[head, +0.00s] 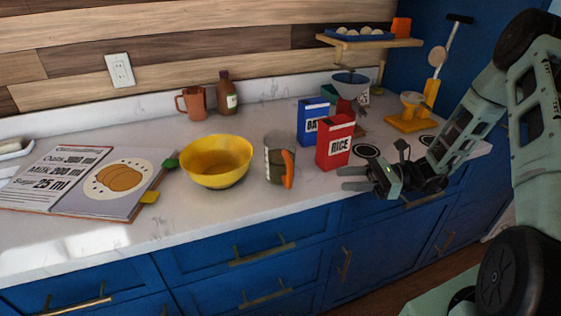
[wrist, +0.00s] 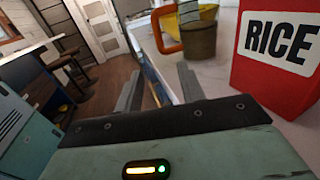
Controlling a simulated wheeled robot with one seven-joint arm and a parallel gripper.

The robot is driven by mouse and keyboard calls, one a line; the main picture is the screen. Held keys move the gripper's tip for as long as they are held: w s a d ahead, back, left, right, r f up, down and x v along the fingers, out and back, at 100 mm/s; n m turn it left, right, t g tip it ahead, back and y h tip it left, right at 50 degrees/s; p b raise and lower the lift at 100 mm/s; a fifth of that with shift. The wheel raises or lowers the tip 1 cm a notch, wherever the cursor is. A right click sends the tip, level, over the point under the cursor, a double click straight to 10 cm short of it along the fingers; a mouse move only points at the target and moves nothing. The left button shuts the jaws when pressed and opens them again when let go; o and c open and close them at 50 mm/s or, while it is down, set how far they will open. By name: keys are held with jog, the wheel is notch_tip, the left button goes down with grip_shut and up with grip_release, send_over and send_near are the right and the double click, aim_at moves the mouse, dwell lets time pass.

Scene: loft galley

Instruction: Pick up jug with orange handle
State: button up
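The jug with the orange handle (head: 274,158) stands upright on the counter, right of the yellow bowl. It is a clear, greyish jug, and its orange handle (head: 288,169) faces the front of the counter. In the wrist view the jug (wrist: 199,43) shows at the top, beyond the fingers, with its orange handle (wrist: 160,28) on the left. My gripper (head: 346,179) is to the right of the jug, near the counter's front edge, with a gap between them. In the wrist view my gripper (wrist: 160,88) has its two fingers apart with nothing between them.
A red RICE box (head: 335,142) stands close to my gripper, with a blue box (head: 312,121) behind it. The yellow bowl (head: 217,163) is left of the jug. A brown mug (head: 192,104) and bottle (head: 226,93) stand behind. The counter in front of the jug is clear.

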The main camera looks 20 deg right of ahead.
jog(key=p, duration=0.3)
send_near(283, 164)
jog(key=s+a, duration=0.1)
jog(key=a, duration=0.1)
jog(key=a+f, duration=0.1)
jog(key=a, duration=0.1)
jog(key=s+a, duration=0.1)
jog(key=a, duration=0.1)
jog(key=shift+s+a+f, duration=0.25)
jog(key=shift+s+f, duration=0.05)
jog(key=shift+f, duration=0.1)
jog(key=p+x, duration=0.2)
jog(key=x, duration=0.2)
jog(key=shift+r, duration=0.2)
jog(key=shift+w+a+f, duration=0.15)
jog(key=shift+w+a, duration=0.05)
jog(key=shift+a, duration=0.4)
grip_shut()
